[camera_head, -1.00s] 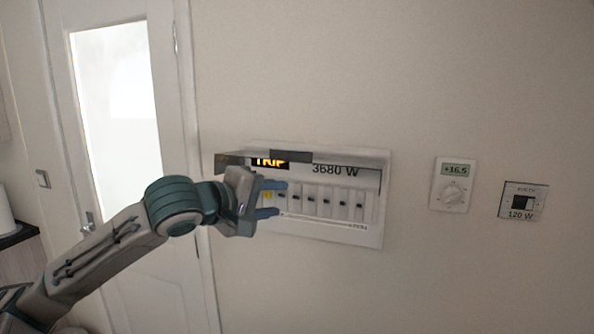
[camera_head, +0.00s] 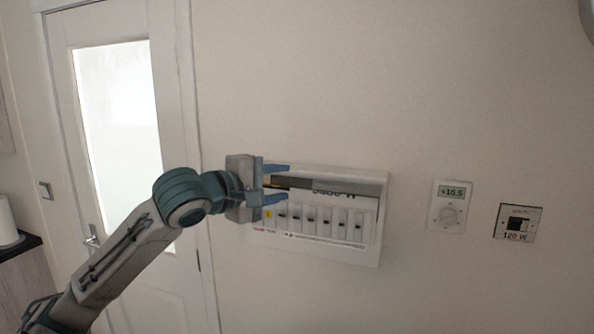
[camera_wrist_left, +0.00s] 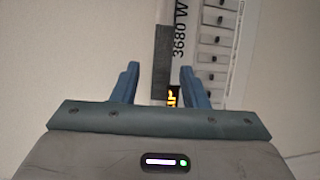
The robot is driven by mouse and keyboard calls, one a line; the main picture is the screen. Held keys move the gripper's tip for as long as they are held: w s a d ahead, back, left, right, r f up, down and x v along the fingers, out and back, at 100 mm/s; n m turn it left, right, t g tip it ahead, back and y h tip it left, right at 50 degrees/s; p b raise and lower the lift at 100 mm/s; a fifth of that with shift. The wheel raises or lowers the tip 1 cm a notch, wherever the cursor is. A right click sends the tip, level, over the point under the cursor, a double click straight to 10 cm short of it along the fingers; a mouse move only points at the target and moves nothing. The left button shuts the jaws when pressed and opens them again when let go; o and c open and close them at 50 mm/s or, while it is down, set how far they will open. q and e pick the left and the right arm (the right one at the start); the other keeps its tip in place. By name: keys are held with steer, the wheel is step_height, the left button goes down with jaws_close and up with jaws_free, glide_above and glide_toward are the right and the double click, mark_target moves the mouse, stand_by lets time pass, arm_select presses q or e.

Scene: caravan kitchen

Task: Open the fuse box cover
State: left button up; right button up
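The white fuse box (camera_head: 330,249) is on the wall right of the door, with a row of breaker switches (camera_head: 325,222) showing. Its cover (camera_head: 350,187) shows as a grey band across the upper part, partly hiding the watt readout. My left gripper (camera_head: 282,182) is at the box's upper left, its two blue fingers apart, one above the other. In the left wrist view a grey strip of the cover (camera_wrist_left: 161,60) runs between the open fingers (camera_wrist_left: 160,82), with the orange display text beside it. I cannot tell whether a finger touches it. My right gripper is out of view.
A thermostat (camera_head: 449,205) and a small 120 W panel (camera_head: 517,222) are on the wall to the right. A door (camera_head: 175,80) with a bright pane stands left. A dark counter edge (camera_head: 20,244) is at far left. The wall above the box is clear.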

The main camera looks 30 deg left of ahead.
mark_target(290, 180)
arm_select(q)
steer(key=p+x, duration=0.2)
steer(key=x, duration=0.1)
steer(key=shift+w, duration=0.25)
steer(key=shift+p+x, duration=0.75)
steer(key=shift+x, duration=0.5)
steer(key=shift+f, duration=0.1)
jaws_close()
